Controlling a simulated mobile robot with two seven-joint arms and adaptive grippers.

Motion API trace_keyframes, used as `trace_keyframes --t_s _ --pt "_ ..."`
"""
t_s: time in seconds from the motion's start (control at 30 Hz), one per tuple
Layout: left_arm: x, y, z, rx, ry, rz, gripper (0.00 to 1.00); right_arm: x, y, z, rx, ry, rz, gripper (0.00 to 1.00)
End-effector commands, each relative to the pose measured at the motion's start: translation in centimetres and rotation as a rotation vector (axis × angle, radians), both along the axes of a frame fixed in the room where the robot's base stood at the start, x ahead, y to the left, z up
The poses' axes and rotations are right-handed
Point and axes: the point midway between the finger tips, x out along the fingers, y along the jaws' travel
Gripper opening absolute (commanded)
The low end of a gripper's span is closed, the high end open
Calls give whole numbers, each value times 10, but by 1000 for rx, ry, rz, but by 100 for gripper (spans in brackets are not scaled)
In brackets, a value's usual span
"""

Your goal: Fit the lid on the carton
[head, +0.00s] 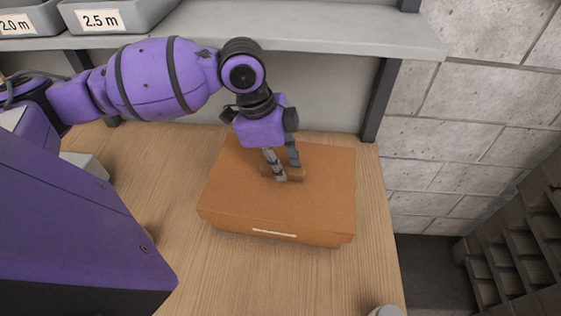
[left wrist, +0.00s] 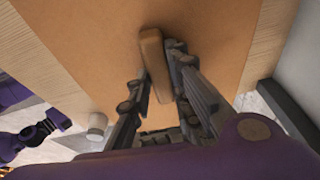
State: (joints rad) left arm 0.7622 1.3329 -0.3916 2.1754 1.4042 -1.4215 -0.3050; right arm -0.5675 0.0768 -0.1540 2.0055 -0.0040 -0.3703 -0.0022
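The brown lid (head: 255,195) lies over the carton (head: 290,238) on the wooden bench; the carton's lower edge and a white strip show at the front. It looks roughly level, but I cannot tell whether it is fully seated. A bar handle (head: 295,174) stands on top of the lid and also shows in the left wrist view (left wrist: 154,55). My left gripper (head: 282,172) points down, with its fingers against both sides of the handle. My right gripper is outside the head view; a small purple and dark part at the left wrist view's lower left (left wrist: 38,132) seems to be it.
A grey shelf (head: 300,28) with labelled grey bins (head: 108,16) runs behind the bench, with a dark post (head: 381,98) at its right. A pale round-topped item (head: 385,311) stands at the near right edge. Bare bench (head: 225,275) lies in front of the carton.

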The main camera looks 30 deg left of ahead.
Motion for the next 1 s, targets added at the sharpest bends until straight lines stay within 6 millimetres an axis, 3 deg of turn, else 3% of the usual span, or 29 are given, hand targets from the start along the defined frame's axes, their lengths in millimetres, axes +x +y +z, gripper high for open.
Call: trace_keyframes --t_s 0.03,0.17,0.57,1.0 --pt "0 0 0 -1 -1 0 24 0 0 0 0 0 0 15" --pt "0 0 0 0 -1 0 40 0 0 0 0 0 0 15" --pt "0 2 7 1 -3 1 40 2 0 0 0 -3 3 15" --pt "-9 21 90 3 -3 1 40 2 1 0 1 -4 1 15"
